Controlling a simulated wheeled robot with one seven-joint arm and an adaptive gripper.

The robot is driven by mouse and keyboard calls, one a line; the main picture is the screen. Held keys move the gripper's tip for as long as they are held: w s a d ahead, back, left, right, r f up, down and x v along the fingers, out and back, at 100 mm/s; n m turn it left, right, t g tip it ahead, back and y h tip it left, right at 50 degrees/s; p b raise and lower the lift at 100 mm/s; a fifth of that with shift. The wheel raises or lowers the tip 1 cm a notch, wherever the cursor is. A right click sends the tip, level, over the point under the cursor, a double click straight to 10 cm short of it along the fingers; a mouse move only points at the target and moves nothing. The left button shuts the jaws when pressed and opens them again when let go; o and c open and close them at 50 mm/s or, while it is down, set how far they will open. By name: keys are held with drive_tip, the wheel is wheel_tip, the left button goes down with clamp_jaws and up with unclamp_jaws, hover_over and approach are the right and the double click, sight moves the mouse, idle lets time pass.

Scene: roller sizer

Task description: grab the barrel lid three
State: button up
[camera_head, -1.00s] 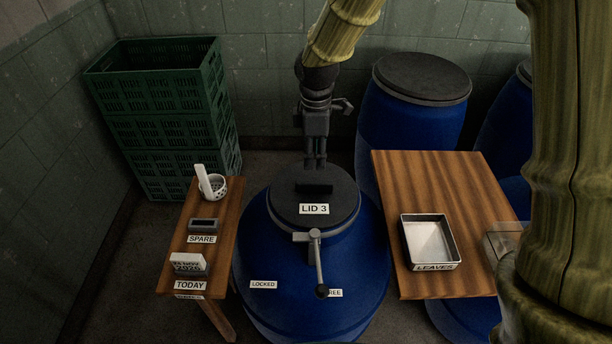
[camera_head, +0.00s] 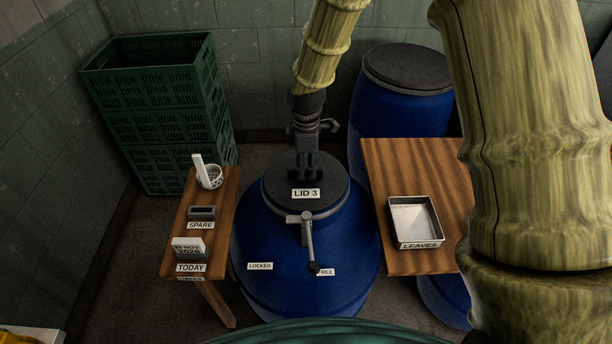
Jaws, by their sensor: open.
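The barrel lid three (camera_head: 327,193) is a dark round lid with a white "LID 3" label, on top of a blue barrel (camera_head: 345,262). A dark raised handle stood on its middle a second ago; now my gripper covers most of it. My gripper (camera_head: 305,176) points down over the lid, its fingers apart, at the handle just behind the label. I cannot tell whether the fingers touch the handle. A metal lever (camera_head: 310,242) at the lid's front edge points toward the "FREE" label, partly covered by its knob, right of the "LOCKED" label (camera_head: 260,266).
A narrow wooden table (camera_head: 222,215) at left holds a perforated cup, a "SPARE" block and a date block. A wooden table (camera_head: 388,165) at right holds a "LEAVES" tray (camera_head: 416,243). Green crates (camera_head: 165,120) and another blue barrel (camera_head: 385,110) stand behind.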

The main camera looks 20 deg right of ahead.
drive_tip(key=shift+w+f, duration=0.25)
drive_tip(key=shift+f, duration=0.5)
drive_tip(key=shift+w+f, duration=0.25)
drive_tip(key=shift+f, duration=0.45)
drive_tip(key=shift+s+r, duration=0.2)
drive_tip(key=shift+s, duration=0.1)
drive_tip(key=shift+w+f, duration=0.15)
clamp_jaws()
